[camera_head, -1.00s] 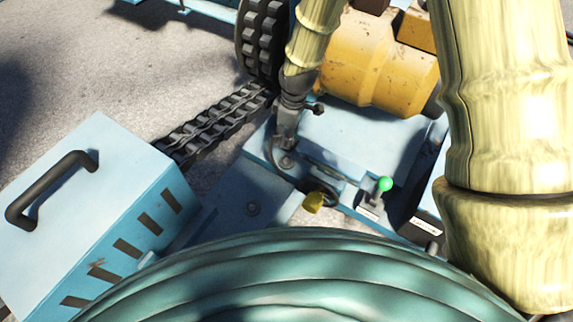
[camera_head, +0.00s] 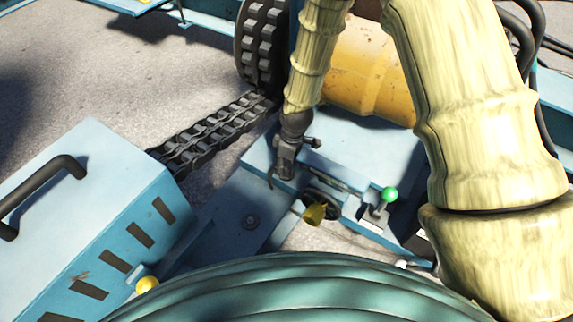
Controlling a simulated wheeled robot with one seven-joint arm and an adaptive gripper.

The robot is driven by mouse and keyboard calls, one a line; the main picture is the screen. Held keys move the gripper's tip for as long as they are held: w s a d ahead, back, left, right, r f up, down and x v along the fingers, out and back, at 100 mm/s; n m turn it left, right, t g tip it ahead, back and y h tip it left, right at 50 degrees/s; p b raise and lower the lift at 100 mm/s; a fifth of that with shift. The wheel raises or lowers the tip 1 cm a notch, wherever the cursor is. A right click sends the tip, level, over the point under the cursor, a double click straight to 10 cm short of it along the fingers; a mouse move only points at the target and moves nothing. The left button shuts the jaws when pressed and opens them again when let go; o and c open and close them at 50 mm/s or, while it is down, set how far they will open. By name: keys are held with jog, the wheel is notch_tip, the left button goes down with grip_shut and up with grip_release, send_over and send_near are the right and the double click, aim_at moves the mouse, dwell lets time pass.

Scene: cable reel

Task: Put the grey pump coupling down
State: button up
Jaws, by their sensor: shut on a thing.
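My gripper (camera_head: 288,156) is at the end of my cream-sleeved arm, pointing down over the pale blue machine deck. It is small and dark in the picture. It is shut on the grey pump coupling (camera_head: 284,171), which shows only as a small grey piece at the fingertips and is hard to tell apart from the fingers. The piece is close to the deck surface; I cannot tell whether it touches. A dark round part with a yellow piece (camera_head: 315,213) is just below and right of it.
A green-knobbed lever (camera_head: 389,195) stands right of the gripper. A yellow motor housing (camera_head: 365,75) is behind. A heavy chain (camera_head: 215,133) runs at the left, beside a blue box with a black handle (camera_head: 42,190). A large teal coil (camera_head: 300,290) fills the front.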

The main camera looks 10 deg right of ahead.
jog(key=o, duration=1.1)
notch_tip(320, 180, up, 12)
jog(key=d+p, duration=0.1)
jog(key=p, duration=0.3)
jog(key=shift+s+p, duration=0.35)
jog(key=shift+s, duration=0.05)
jog(key=shift+d, duration=0.1)
